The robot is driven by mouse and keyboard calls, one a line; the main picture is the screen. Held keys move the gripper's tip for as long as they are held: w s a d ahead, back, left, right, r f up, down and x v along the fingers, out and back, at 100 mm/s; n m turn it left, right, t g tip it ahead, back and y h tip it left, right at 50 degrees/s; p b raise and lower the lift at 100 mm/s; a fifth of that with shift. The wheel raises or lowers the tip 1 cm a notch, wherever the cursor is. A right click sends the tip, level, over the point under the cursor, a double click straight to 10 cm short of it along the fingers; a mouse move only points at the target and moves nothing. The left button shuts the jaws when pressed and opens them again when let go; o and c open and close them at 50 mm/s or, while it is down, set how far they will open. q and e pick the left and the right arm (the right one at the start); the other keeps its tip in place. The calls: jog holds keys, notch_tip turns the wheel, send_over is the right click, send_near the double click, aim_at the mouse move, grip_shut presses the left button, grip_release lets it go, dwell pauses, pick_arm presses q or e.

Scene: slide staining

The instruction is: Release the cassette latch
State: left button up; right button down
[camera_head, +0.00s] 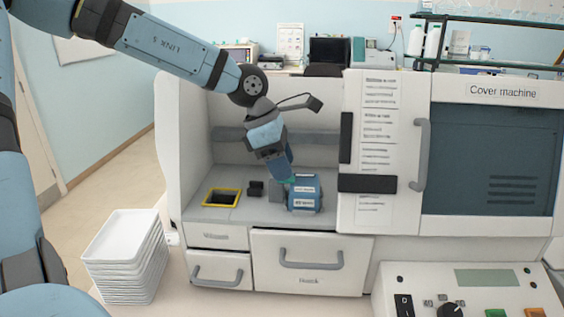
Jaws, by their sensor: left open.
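A blue cassette (304,194) with white labels stands on the floor of the machine's open bay, right of its middle. My left gripper (287,181) reaches down into the bay at the cassette's upper left side. It is open, and its fingertips are at or very close to the cassette; I cannot tell whether they touch. A small green part shows by the fingertips; I cannot tell whether it is the latch. A grey block (277,191) sits just left of the cassette. My right gripper is not in view.
A yellow-rimmed opening (221,197) and a small black block (255,188) lie left in the bay. A white door panel (378,150) bounds it on the right. Stacked white trays (122,235) stand at front left, a control panel (470,289) at front right.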

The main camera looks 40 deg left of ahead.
pick_arm(q)
jog(key=shift+c, duration=0.2)
grip_shut()
jog(key=shift+s+a+b, duration=0.5)
jog(key=shift+a+b, duration=0.05)
jog(key=shift+a, duration=0.1)
jog(key=shift+c, duration=0.5)
grip_release()
jog(key=shift+o, duration=0.7)
jog(key=shift+s+a, duration=0.15)
